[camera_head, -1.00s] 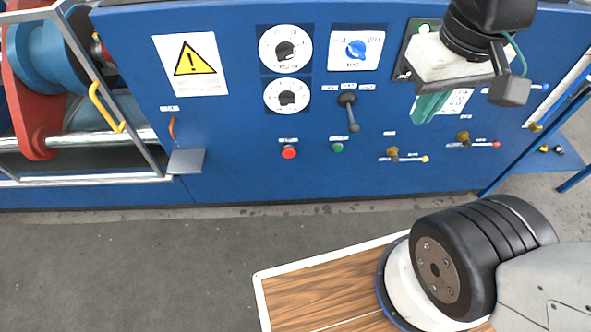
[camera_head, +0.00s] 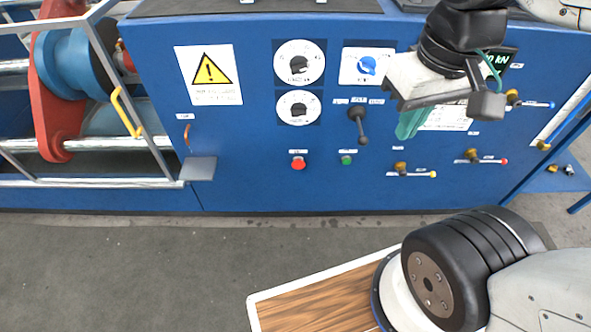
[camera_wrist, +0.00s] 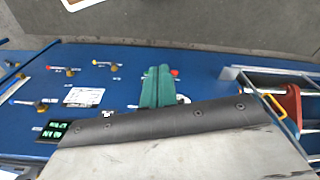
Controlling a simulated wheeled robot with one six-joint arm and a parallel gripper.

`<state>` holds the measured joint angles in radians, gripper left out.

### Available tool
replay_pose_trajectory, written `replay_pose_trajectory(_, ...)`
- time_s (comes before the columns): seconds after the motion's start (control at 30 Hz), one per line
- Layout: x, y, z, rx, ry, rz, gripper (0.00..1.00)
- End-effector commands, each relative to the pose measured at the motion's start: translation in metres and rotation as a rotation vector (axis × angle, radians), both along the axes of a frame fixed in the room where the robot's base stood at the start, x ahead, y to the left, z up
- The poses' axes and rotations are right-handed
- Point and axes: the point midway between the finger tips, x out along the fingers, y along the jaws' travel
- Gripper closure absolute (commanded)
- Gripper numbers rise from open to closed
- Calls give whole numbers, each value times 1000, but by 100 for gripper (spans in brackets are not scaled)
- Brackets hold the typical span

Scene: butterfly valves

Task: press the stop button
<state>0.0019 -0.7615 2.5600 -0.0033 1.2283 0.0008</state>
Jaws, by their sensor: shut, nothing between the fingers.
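The red button (camera_head: 298,163) sits low on the blue panel's front, under a small label I cannot read; I take it to be the stop button. It also shows in the wrist view (camera_wrist: 175,72), just beside the fingertips. A green button (camera_head: 346,159) sits to its right. My gripper (camera_head: 408,124) has teal fingers held together, empty, in front of the panel, right of and above both buttons in the head view. In the wrist view the fingers (camera_wrist: 157,72) hide part of the panel, and I see no contact with the red button.
Dials (camera_head: 299,64) and a blue knob (camera_head: 366,66) are above. Brass valves (camera_head: 400,168) are to the right. A grey ledge (camera_head: 198,168) juts out at left.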

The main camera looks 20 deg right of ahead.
Motion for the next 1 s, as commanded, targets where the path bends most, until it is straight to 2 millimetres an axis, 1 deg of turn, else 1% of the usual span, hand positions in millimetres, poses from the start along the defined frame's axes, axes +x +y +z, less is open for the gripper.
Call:
replay_pose_trajectory(0.07, 1, 0, 0, 0, 0, 1, 100)
replay_pose_trajectory(0.13, 6, -1, -2, -4, -3, 9, 100)
replay_pose_trajectory(0.17, 10, -1, -3, -8, -5, 14, 100)
replay_pose_trajectory(0.23, 25, -4, -8, -18, -14, 34, 100)
replay_pose_trajectory(0.27, 34, -5, -12, -25, -19, 49, 100)
replay_pose_trajectory(0.37, 70, -11, -27, -55, -46, 108, 100)
replay_pose_trajectory(0.4, 87, -13, -36, -68, -58, 138, 100)
replay_pose_trajectory(0.47, 113, -17, -50, -89, -80, 187, 100)
replay_pose_trajectory(0.5, 129, -19, -61, -102, -94, 221, 100)
replay_pose_trajectory(0.57, 153, -22, -77, -121, -114, 274, 100)
replay_pose_trajectory(0.6, 168, -24, -89, -133, -129, 309, 100)
replay_pose_trajectory(0.67, 190, -26, -108, -150, -149, 365, 100)
replay_pose_trajectory(0.7, 203, -27, -122, -160, -162, 401, 100)
replay_pose_trajectory(0.77, 222, -28, -143, -174, -183, 458, 100)
replay_pose_trajectory(0.8, 234, -29, -158, -182, -198, 495, 100)
replay_pose_trajectory(0.87, 250, -29, -182, -193, -220, 553, 100)
replay_pose_trajectory(0.9, 259, -28, -198, -198, -235, 590, 100)
replay_pose_trajectory(0.97, 272, -27, -222, -206, -260, 648, 100)
replay_pose_trajectory(1.0, 280, -26, -240, -209, -275, 684, 100)
